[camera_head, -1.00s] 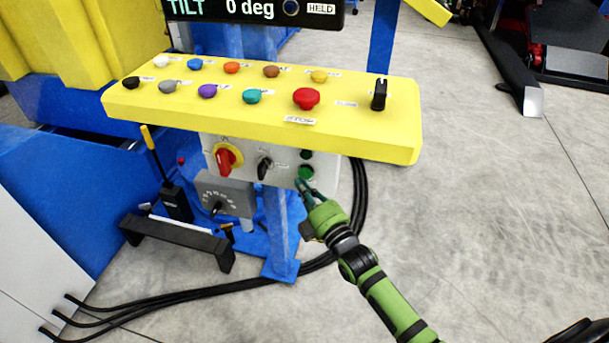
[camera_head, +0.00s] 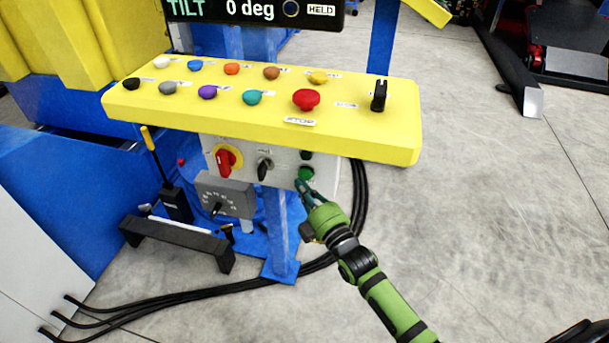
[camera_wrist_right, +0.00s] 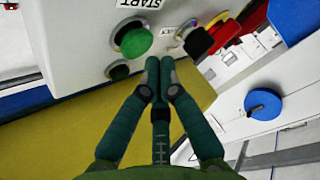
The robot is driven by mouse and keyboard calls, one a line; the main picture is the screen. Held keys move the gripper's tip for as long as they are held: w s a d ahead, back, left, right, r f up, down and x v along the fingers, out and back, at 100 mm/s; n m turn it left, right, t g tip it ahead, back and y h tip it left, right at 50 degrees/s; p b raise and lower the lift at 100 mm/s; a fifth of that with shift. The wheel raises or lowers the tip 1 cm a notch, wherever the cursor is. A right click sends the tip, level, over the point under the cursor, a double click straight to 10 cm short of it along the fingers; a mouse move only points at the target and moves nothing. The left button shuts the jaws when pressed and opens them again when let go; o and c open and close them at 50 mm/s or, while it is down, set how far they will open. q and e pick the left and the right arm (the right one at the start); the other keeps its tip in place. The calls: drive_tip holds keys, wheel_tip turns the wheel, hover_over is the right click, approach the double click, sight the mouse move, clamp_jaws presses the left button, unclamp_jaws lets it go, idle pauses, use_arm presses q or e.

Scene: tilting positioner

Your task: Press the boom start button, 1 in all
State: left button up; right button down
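The green start button (camera_head: 306,173) sits on the front of the white panel under the yellow console, below a dark button (camera_head: 307,155). In the right wrist view the green button (camera_wrist_right: 136,42) stands out as a round cap in a ring, beside an upside-down START label (camera_wrist_right: 139,4). My right gripper (camera_head: 301,185) is just below the button in the head view. In the right wrist view its fingers (camera_wrist_right: 160,63) are together and empty, with the tips close to the button's lower right. A small gap seems to show; depth is unclear. My left gripper is not in view.
A red rotary switch (camera_head: 226,160) and a black selector (camera_head: 264,167) share the white panel. The yellow console (camera_head: 350,130) overhangs it, with several coloured buttons and a red stop button (camera_head: 306,99). A blue post (camera_head: 284,235) stands below.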

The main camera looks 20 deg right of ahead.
drive_tip(key=shift+w+d, duration=0.1)
drive_tip(key=shift+w, duration=0.05)
drive_tip(key=shift+w+d, duration=0.15)
drive_tip(key=shift+w, duration=0.1)
drive_tip(key=shift+w, duration=0.1)
idle(0.6)
drive_tip(key=shift+w+d, duration=0.25)
idle(0.5)
drive_tip(key=shift+s, duration=0.1)
drive_tip(key=shift+s+a+p, duration=0.35)
drive_tip(key=shift+s+a, duration=0.15)
drive_tip(key=shift+s, duration=0.15)
